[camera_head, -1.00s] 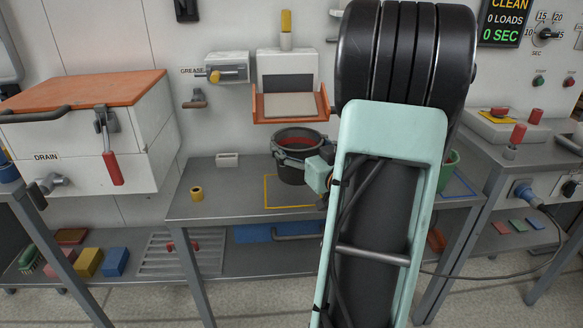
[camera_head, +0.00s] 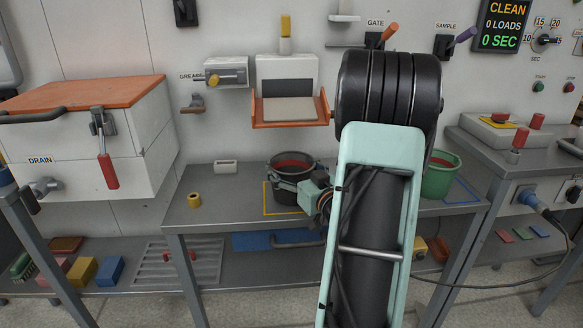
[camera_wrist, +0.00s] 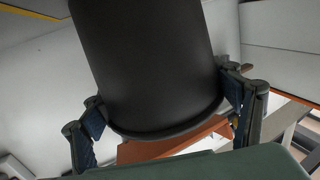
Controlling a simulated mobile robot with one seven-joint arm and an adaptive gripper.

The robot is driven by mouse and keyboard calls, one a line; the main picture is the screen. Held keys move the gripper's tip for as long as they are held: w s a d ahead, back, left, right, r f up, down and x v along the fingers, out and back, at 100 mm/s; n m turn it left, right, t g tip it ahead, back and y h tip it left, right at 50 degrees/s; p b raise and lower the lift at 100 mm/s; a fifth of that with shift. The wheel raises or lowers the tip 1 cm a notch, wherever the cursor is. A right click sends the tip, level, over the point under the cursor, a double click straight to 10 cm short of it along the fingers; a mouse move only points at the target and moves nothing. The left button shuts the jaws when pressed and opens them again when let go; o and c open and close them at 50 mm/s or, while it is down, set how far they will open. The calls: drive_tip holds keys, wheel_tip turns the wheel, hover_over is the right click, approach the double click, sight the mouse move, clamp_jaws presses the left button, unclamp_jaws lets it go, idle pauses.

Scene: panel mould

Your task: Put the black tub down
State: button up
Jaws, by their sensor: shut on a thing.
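The black tub (camera_head: 291,188) is upright over the yellow-outlined square (camera_head: 267,208) on the grey bench, with reddish contents showing inside its rim. I cannot tell whether its base touches the bench. My gripper (camera_head: 300,190) reaches it from the right and is shut on it. In the wrist view the tub (camera_wrist: 150,65) fills the middle, with a finger of my gripper (camera_wrist: 165,115) on each side of it. My arm hides part of the bench to the right of the tub.
A green bucket (camera_head: 441,177) stands at the right of the bench by a blue outline. A small yellow ring (camera_head: 194,200) and a white block (camera_head: 225,167) lie to the left. An orange-edged tray (camera_head: 290,112) juts from the wall above the tub.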

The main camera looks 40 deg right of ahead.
drive_tip(key=o, duration=1.7)
drive_tip(key=shift+c, duration=0.2)
drive_tip(key=shift+r, duration=0.15)
drive_tip(key=s+a+p, duration=0.2)
drive_tip(key=s, duration=1)
drive_tip(key=shift+w, duration=0.1)
